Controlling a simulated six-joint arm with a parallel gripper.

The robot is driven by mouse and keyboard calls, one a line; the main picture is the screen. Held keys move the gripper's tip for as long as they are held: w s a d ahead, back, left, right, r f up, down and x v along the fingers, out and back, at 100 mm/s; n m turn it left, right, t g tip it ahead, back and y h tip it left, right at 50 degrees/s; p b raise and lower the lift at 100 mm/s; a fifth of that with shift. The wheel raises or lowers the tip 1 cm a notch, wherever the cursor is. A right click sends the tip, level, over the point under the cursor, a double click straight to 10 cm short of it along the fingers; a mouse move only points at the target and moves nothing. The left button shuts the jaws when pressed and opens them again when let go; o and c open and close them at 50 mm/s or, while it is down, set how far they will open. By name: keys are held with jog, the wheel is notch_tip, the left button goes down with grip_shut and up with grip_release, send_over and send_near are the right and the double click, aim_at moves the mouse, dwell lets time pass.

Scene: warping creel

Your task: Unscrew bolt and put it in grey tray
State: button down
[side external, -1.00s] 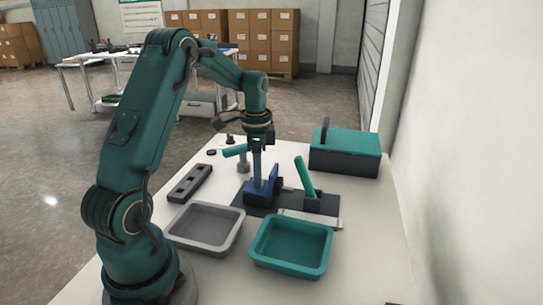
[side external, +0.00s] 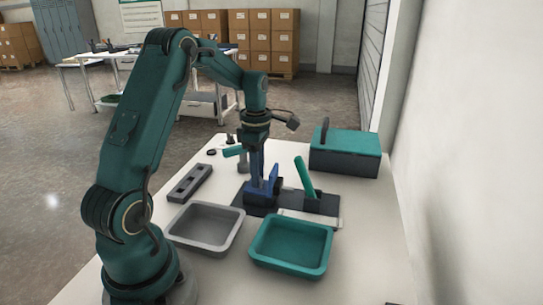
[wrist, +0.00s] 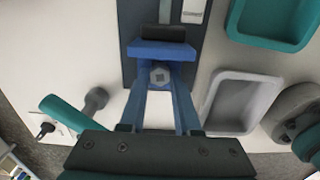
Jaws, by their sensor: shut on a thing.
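My gripper (side external: 257,182) points straight down at the blue fixture (side external: 270,184) on a dark base plate. In the wrist view its two blue fingers (wrist: 160,88) are closed on the bolt (wrist: 160,75), whose grey hex head shows between the tips. The bolt is at the front of the blue fixture (wrist: 160,49); how far it sits in the fixture is hidden. In the side view the fingers hide the bolt. The grey tray (side external: 205,228) stands in front and to the left of the fixture. It also shows in the wrist view (wrist: 240,102) and looks empty.
An empty teal tray (side external: 291,246) is beside the grey tray. A teal lever (side external: 304,176) rises right of the fixture, and another teal handle (side external: 233,151) is left of my fingers. A dark slotted block (side external: 190,184) and a teal-lidded box (side external: 345,150) stand farther out.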

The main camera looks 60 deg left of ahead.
jog(key=n, duration=0.3)
jog(key=c, duration=1.5)
grip_release()
jog(key=shift+c, duration=0.2)
grip_shut()
jog(key=shift+r, duration=0.1)
jog(key=shift+r, duration=2.2)
